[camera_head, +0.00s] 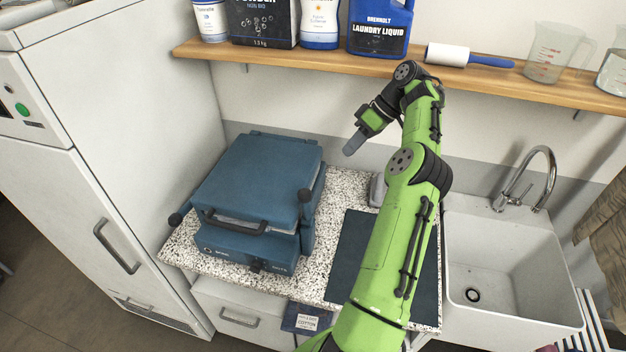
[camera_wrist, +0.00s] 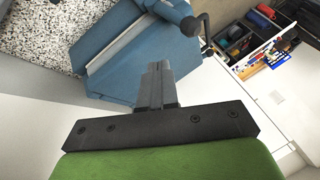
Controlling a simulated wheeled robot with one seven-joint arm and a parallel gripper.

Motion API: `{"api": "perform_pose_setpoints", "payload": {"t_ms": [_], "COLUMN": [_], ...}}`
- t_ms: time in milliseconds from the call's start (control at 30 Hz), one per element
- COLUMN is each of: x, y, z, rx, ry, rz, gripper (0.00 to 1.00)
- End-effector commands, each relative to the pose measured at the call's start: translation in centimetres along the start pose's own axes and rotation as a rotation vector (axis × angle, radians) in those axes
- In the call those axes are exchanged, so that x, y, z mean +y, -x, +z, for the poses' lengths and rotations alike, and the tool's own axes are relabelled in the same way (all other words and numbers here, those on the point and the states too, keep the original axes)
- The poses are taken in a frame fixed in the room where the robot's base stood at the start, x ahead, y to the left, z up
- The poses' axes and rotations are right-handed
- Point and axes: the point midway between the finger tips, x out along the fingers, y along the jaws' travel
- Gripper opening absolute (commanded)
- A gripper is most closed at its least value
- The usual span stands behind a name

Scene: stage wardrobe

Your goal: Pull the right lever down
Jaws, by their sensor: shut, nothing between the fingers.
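The blue press (camera_head: 258,180) stands on the speckled worktop, with its lid lowered over the base. Its right lever ends in a dark knob (camera_head: 305,195) at the right side of the lid, and another dark knob (camera_head: 176,219) sticks out at the left. My gripper (camera_head: 353,143) is shut and empty, in the air to the right of the press and above the right knob, apart from it. In the wrist view my closed fingers (camera_wrist: 153,84) point toward the press (camera_wrist: 118,52), which fills the upper middle. A dark bar shows beyond them at the press's edge.
A wooden shelf (camera_head: 300,59) with bottles, a lint roller (camera_head: 468,56) and jugs runs above. A dark mat (camera_head: 350,245) lies right of the press, then a sink (camera_head: 505,265) with a tap (camera_head: 538,180). The wrist view shows an open drawer (camera_wrist: 262,45) of small items.

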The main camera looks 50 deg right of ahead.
Motion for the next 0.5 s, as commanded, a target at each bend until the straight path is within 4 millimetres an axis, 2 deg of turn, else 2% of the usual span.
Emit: {"api": "perform_pose_setpoints", "payload": {"t_ms": [267, 367, 500], "x": [0.0, 0.0, -0.1], "y": [-0.7, -1.8, -4.7], "z": [0.0, 0.0, 0.0], "rx": [-0.005, -0.008, -0.007], "ry": [0.002, 0.002, 0.001], "rz": [0.000, 0.000, -0.003], "gripper": [0.00, 0.00, 0.00]}}
